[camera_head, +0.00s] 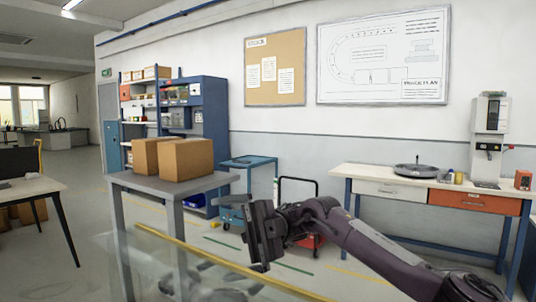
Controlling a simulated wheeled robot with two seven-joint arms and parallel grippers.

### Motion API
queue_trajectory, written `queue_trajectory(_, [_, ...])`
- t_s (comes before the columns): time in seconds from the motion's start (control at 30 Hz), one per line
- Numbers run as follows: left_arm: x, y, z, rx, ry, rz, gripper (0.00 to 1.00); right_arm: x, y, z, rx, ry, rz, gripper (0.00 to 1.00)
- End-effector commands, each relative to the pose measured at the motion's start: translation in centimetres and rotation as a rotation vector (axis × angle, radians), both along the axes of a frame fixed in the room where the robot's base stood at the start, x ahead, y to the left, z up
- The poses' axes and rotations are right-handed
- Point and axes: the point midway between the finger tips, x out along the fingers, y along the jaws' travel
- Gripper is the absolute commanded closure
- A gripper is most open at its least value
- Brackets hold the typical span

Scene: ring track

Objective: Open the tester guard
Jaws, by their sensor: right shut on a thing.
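The tester guard (190,251) appears to be the clear panel with a yellow top edge, low in the head view. Its edge slopes down from left to right, and its lower part runs out of the picture. My right gripper (259,245) comes in from the lower right and is at the yellow edge, near its middle. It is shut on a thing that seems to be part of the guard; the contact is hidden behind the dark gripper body. My left gripper is not in view.
A grey table (128,181) with cardboard boxes (187,160) stands behind the panel. A workbench (350,176) stands at the right wall. Dim grey shapes behind the panel are unclear.

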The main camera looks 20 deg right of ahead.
Motion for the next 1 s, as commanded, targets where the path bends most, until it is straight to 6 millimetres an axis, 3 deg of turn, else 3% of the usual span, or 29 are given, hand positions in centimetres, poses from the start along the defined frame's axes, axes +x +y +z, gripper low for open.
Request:
queue_trajectory(0.03, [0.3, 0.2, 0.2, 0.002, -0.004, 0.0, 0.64, 0.1, -0.3, 1.0, 0.012, -0.017, -0.004, 0.18])
queue_trajectory(0.47, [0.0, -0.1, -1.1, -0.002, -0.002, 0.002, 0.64, 1.7, -2.5, -0.1, 0.01, -0.017, -0.003, 0.2])
queue_trajectory(0.77, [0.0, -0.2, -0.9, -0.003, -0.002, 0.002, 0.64, 2.9, -4.3, -0.5, 0.012, -0.015, -0.005, 0.23])
queue_trajectory(0.8, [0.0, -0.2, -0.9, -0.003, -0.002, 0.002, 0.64, 3.0, -4.5, -0.6, 0.012, -0.014, -0.004, 0.29])
queue_trajectory(0.87, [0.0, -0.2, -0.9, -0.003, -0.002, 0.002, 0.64, 3.2, -4.8, -0.8, 0.01, -0.015, -0.004, 0.68])
queue_trajectory(1.0, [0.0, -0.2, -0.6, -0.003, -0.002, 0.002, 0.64, 3.9, -5.4, -1.2, 0.009, -0.009, -0.003, 0.68])
